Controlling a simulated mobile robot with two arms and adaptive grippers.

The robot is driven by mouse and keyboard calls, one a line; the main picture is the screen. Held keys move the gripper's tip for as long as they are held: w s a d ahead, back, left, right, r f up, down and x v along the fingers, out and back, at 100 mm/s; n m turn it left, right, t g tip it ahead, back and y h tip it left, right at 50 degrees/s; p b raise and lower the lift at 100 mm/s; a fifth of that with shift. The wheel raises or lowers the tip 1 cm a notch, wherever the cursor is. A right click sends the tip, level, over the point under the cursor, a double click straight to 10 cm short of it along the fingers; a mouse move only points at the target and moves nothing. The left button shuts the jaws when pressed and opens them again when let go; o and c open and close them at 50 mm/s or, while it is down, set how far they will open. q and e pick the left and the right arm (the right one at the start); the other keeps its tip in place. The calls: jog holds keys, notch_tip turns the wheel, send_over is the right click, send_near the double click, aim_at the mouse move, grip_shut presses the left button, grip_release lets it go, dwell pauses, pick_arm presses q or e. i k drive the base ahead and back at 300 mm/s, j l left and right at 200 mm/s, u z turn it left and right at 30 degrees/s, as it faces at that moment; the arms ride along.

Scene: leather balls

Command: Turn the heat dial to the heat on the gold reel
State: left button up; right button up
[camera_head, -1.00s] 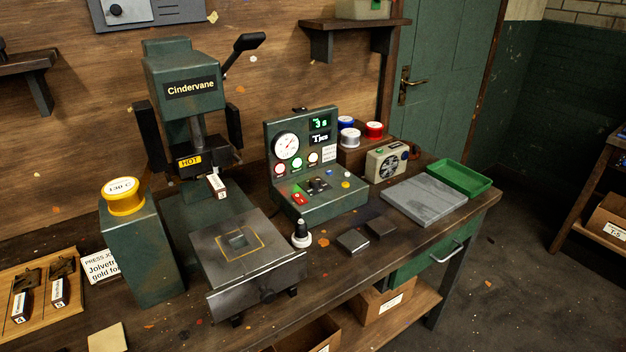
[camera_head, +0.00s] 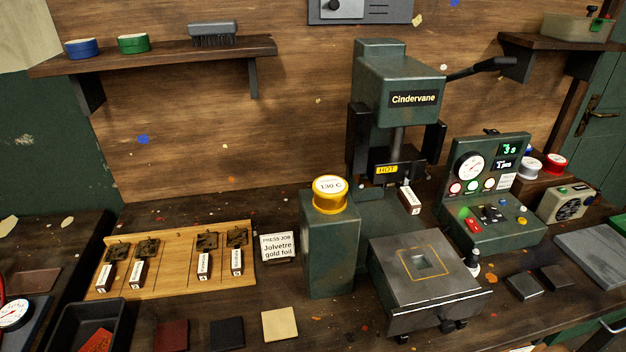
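The gold reel (camera_head: 330,196) sits on top of a green pedestal left of the press, and its white top reads 130 C. The Cindervane press (camera_head: 396,85) stands behind its sliding bed, with a HOT label low on its head. The green control box (camera_head: 487,190) stands right of the press. It has a round white gauge (camera_head: 470,167), a green display reading 3 s, coloured lamps and buttons, and a dark control (camera_head: 491,214) on its sloped panel. I cannot tell which control is the heat dial or where it points. Neither of my grippers is in view.
A card (camera_head: 278,247) reads "Press job, Jolvetre gold foil". A wooden board (camera_head: 180,261) holds several labelled stamps at left. Leather pieces (camera_head: 280,324) lie along the front edge. A grey slab (camera_head: 592,256) and a radio (camera_head: 564,204) stand at right.

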aim_at(489, 210)
jog(key=l+u, duration=0.35)
jog(key=l, duration=0.95)
